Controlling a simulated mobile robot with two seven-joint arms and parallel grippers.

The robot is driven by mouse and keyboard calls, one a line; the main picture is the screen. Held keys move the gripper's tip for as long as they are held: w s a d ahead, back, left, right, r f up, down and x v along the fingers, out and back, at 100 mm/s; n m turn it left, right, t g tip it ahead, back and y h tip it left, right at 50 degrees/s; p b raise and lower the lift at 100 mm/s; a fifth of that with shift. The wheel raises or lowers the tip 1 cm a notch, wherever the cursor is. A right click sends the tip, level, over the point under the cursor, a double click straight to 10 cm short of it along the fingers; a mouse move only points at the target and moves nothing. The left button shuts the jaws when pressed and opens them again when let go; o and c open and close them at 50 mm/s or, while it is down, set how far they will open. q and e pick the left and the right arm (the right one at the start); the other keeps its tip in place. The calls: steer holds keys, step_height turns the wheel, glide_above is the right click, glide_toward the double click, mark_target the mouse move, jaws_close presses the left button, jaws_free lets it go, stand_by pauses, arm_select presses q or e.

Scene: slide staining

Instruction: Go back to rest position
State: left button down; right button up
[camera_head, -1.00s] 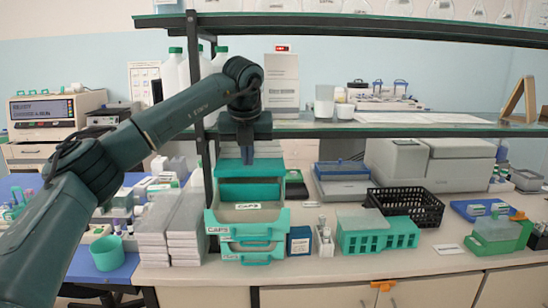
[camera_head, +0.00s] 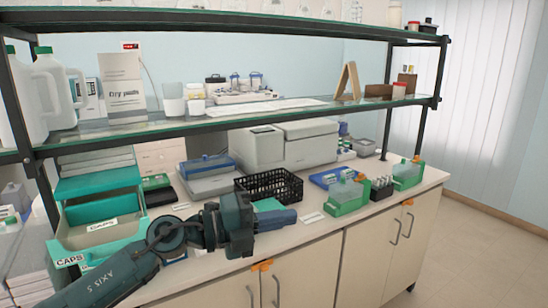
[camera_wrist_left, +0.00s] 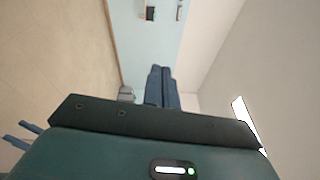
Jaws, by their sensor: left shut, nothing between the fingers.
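My left gripper (camera_head: 277,219) shows in the head view, low in front of the bench, with its blue fingers pointing right. It is shut and empty. In the left wrist view its closed fingers (camera_wrist_left: 160,88) point away toward a wall and floor, with nothing between them. My left arm comes in from the bottom left. My right gripper does not show in the head view.
The bench holds a teal drawer unit (camera_head: 97,228) at left, a black basket (camera_head: 268,187), a grey machine (camera_head: 280,144) and green-based containers (camera_head: 346,194) at right. A glass shelf (camera_head: 235,118) spans above. Open floor (camera_head: 470,250) lies right.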

arm_select(q)
steer(key=a+f+n+t+y, duration=0.2)
steer(key=a+n+t+y, duration=0.55)
steer(key=n+t, duration=0.9)
steer(key=s+a+f+n+g+y, duration=0.2)
steer(key=a+f+n+g+y, duration=0.15)
steer(key=a+f+n, duration=0.2)
steer(key=s+a+f+n+g+y, duration=0.3)
steer(key=a+f+n+y, duration=0.15)
steer(key=f+n, duration=0.25)
steer(key=s+a+f+n+g+y, duration=0.1)
steer(key=s+a+f+n+g, duration=0.1)
steer(key=s+f+g, duration=0.75)
steer(key=s+a+f+n+g+y, duration=0.1)
steer(key=s+a+f+g, duration=0.15)
steer(key=s+f, duration=0.75)
steer(key=w+d+f+t+h, duration=0.1)
steer(key=d+f+t+h, duration=0.2)
steer(key=d+f+t, duration=0.2)
steer(key=shift+d+m+t, duration=0.15)
steer(key=shift+m+t, duration=0.15)
steer(key=shift+t, duration=0.4)
